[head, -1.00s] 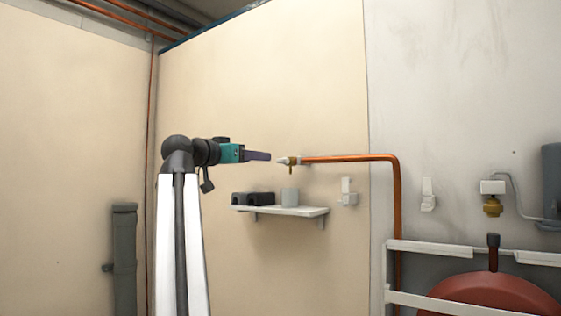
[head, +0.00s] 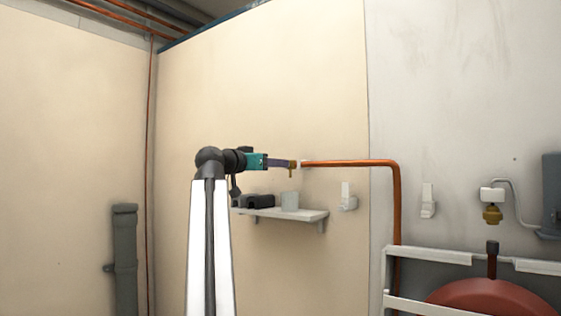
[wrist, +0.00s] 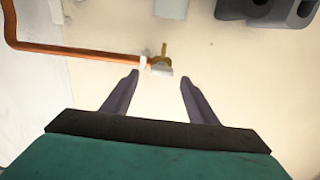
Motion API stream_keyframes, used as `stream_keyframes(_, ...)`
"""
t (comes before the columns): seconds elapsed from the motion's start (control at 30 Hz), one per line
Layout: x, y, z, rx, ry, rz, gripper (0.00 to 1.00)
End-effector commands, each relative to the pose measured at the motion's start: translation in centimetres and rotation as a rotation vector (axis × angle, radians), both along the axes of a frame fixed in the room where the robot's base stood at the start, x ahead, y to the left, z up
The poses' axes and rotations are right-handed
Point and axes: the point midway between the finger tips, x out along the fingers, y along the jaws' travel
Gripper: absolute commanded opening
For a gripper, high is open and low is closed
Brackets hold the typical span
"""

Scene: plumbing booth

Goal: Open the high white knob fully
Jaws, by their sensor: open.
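The high white knob (wrist: 162,71) shows in the wrist view on a small brass valve (wrist: 158,61) at the end of a copper pipe. In the head view the knob is hidden by my fingers, and only the brass valve (head: 292,166) shows. My gripper (wrist: 159,80) is open, with its two dark fingers apart. In the wrist view the knob lies at the gap between the fingertips, nearer the left one; I cannot tell whether they touch. In the head view my gripper (head: 290,163) reaches the valve from the left, nearly level.
A wall shelf (head: 312,215) below the valve carries a grey cup (head: 289,201) and a dark object (head: 260,201). The copper pipe (head: 350,163) runs right, then down. White hooks (head: 347,197) and a red tank (head: 492,300) are farther right. The wall above is clear.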

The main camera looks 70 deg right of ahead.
Motion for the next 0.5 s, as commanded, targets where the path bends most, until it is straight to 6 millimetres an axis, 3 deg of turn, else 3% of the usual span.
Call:
stream_keyframes(0.2,-0.7,-2.9,0.2,0.0,0.0,-0.001,0.53)
stream_keyframes(0.5,-1.2,-4.3,0.0,0.0,-0.001,0.0,0.53)
